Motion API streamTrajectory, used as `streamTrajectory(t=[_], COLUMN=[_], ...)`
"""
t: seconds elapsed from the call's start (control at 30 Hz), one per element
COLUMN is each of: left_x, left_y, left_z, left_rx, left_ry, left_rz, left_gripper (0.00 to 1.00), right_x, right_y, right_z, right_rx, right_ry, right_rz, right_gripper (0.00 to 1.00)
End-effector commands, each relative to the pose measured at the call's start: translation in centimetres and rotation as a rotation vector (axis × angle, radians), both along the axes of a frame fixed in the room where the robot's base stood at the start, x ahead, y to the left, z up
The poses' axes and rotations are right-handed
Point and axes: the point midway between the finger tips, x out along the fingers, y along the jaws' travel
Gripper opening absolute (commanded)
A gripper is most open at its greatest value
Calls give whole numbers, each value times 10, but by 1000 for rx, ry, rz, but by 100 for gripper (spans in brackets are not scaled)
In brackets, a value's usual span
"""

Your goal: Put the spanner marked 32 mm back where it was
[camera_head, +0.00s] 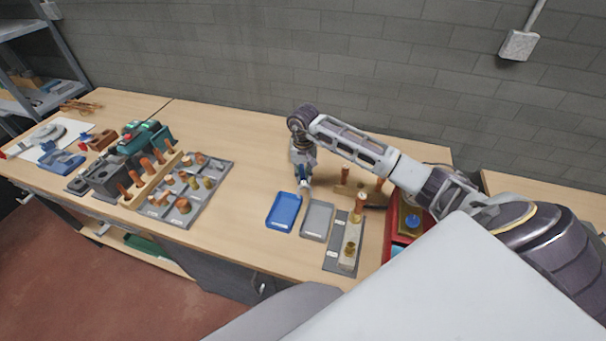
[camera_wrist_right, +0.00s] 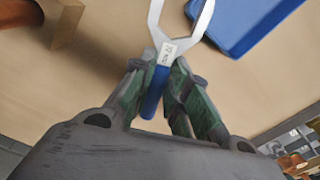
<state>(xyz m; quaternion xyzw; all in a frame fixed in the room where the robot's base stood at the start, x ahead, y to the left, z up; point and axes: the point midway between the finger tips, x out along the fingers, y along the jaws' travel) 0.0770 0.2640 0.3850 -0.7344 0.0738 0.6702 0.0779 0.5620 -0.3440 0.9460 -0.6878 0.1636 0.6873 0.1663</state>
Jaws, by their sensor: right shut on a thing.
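My right gripper (camera_head: 303,172) is over the bench behind the blue tray, pointing down. In the right wrist view my right gripper (camera_wrist_right: 160,85) is shut on the blue handle of a spanner (camera_wrist_right: 166,52). The spanner has a wide, open grey jaw and a small white label, too blurred to read surely. Its jaw points away from the gripper, over bare wood. In the head view the spanner is small and mostly hidden by the fingers. My left gripper is not in view.
A blue tray (camera_head: 283,212) and a grey tray (camera_head: 317,221) lie in front of the gripper. A wooden stand (camera_head: 355,193) and a grey board with brass parts (camera_head: 332,258) are to the right, beside a red case (camera_head: 396,245). Bare bench (camera_head: 250,160) lies left.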

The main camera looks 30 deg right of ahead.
Motion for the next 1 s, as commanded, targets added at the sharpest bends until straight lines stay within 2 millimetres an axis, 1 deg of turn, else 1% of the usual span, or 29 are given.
streamTrajectory(t=[0.2, 0.23, 0.4, 0.77, 1.0], left_x=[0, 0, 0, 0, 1], left_y=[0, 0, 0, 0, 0], left_z=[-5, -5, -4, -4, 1], left_rx=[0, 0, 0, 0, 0], left_ry=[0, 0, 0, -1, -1], left_rz=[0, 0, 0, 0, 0], left_gripper=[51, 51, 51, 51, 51], right_x=[0, 0, 0, 0, 0], right_y=[0, 0, 0, 0, 0], right_z=[-4, -4, -3, -3, 1], right_rx=[0, 0, 0, 0, 0], right_ry=[-1, -1, -1, -1, -1], right_rz=[0, 0, 0, 0, -1], right_gripper=[0, 18, 38, 38, 38])
